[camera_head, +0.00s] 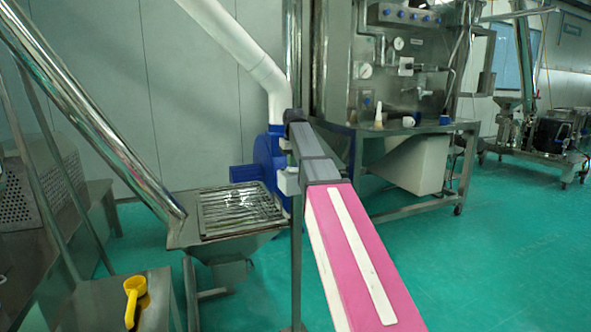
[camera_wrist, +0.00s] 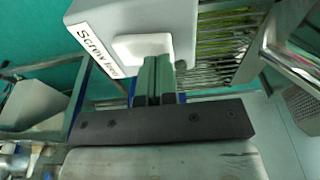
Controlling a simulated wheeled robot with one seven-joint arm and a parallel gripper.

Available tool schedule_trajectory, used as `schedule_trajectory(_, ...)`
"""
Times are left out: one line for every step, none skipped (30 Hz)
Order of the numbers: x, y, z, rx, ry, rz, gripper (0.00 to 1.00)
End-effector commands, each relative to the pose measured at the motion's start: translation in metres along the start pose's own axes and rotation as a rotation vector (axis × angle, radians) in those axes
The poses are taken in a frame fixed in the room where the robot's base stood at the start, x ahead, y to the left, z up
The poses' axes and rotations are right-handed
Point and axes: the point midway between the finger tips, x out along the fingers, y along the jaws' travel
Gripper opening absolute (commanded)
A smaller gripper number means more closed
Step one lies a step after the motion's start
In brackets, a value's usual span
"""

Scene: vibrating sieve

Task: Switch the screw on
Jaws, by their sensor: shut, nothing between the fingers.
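A grey control box (camera_wrist: 118,18) with a label reading "Screw" and a second, partly legible word fills the upper middle of the wrist view. A white switch plate (camera_wrist: 128,48) sits on its near side. My gripper (camera_wrist: 157,64) has its two green fingers together, with nothing between them. The fingertips overlap the white plate in the picture; I cannot tell whether they touch it. In the head view, a small pale box (camera_head: 287,183) stands on a thin post beside my arm. My fingertips are not clear there.
A steel hopper with a grate (camera_head: 238,208) stands left of the post, with a steel tube (camera_head: 100,115) slanting into it. A blue blower housing (camera_head: 268,160) is behind. A yellow scoop (camera_head: 133,290) lies on a stand at lower left. Green floor is open at right.

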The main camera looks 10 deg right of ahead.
Motion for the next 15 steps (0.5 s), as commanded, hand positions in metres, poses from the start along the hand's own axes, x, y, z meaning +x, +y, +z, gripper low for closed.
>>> schedule_trajectory(0.0008, 0.0000, 0.0002, 0.000, 0.000, 0.000, 0.00)
schedule_trajectory(0.0011, 0.0000, 0.0003, 0.000, 0.000, 0.000, 0.00)
schedule_trajectory(0.0016, 0.0000, 0.0004, 0.000, 0.000, 0.000, 0.00)
schedule_trajectory(0.0020, 0.0000, 0.0004, 0.000, 0.000, 0.000, 0.00)
schedule_trajectory(0.0024, 0.0000, 0.0005, 0.000, 0.000, 0.000, 0.00)
schedule_trajectory(0.0029, 0.0000, 0.0006, 0.000, 0.000, 0.000, 0.00)
schedule_trajectory(0.0032, 0.0000, 0.0007, 0.000, 0.000, 0.000, 0.00)
schedule_trajectory(0.0036, 0.0000, 0.0007, 0.000, 0.000, 0.000, 0.00)
schedule_trajectory(0.0041, 0.0000, 0.0008, 0.000, 0.000, 0.000, 0.00)
schedule_trajectory(0.0045, 0.0000, 0.0009, 0.000, 0.000, 0.000, 0.00)
schedule_trajectory(0.0049, 0.0000, 0.0010, 0.000, 0.000, 0.000, 0.00)
schedule_trajectory(0.0054, 0.0000, 0.0010, 0.000, 0.000, 0.000, 0.00)
schedule_trajectory(0.0058, 0.0000, 0.0011, 0.000, 0.000, 0.000, 0.00)
schedule_trajectory(0.0062, 0.0000, 0.0012, 0.000, 0.000, 0.000, 0.00)
schedule_trajectory(0.0067, 0.0001, 0.0013, 0.000, 0.000, 0.000, 0.00)
